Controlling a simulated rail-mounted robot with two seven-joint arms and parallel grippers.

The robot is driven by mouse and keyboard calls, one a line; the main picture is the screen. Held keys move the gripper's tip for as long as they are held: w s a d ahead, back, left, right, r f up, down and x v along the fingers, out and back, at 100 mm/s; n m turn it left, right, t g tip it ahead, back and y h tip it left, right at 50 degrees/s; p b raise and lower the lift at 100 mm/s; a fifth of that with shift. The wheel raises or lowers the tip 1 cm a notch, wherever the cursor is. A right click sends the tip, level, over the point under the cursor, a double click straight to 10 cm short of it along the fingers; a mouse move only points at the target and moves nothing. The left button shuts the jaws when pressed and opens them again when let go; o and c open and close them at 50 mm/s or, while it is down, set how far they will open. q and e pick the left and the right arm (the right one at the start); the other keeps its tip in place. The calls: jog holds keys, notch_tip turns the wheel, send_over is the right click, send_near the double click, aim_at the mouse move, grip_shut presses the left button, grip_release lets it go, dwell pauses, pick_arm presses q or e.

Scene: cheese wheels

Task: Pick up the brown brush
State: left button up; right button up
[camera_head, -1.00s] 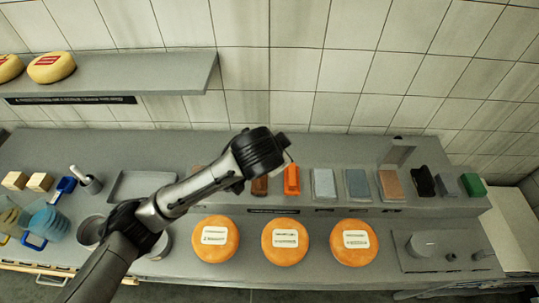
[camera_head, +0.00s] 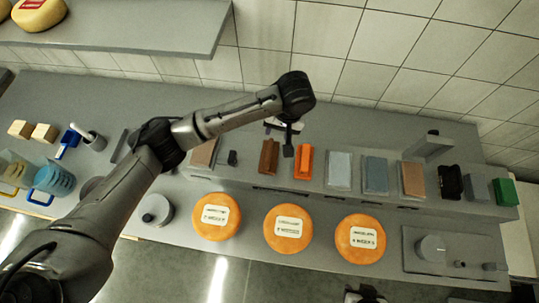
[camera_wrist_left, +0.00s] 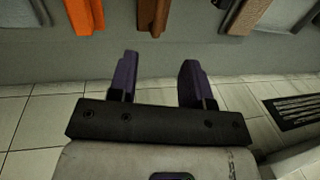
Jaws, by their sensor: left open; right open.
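The brown brush (camera_head: 268,157) lies on the raised grey ledge, just left of an orange block in the head view. In the left wrist view the brown brush (camera_wrist_left: 153,14) shows at the top edge, partly cut off, between and beyond the fingertips. My left gripper (camera_head: 281,138) hangs over the ledge by the brush, open and empty. Its two dark fingers (camera_wrist_left: 158,68) are spread and apart from the brush in the wrist view. My right gripper (camera_head: 366,296) shows only as dark tips at the bottom edge, open.
The orange block (camera_head: 304,162) is close beside the brush. A small dark item (camera_head: 233,157) is to its left. Pale, blue-grey and tan blocks line the ledge to the right. Several orange cheese wheels (camera_head: 289,228) lie in front. A shelf (camera_head: 190,50) is at upper left.

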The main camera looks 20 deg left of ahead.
aim_at(270, 148)
pick_arm(q)
jog(key=f, duration=0.2)
jog(key=a+f, duration=0.1)
jog(key=f, duration=0.5)
jog(key=shift+s+a+f, duration=0.15)
jog(key=shift+a, duration=0.15)
jog(key=shift+a+f+p, duration=0.2)
jog(key=shift+a+f, duration=0.05)
jog(key=shift+f, duration=1.05)
jog(key=shift+a+f+p, duration=0.15)
jog(key=shift+a+f, duration=0.1)
jog(key=shift+f, duration=1.05)
grip_shut()
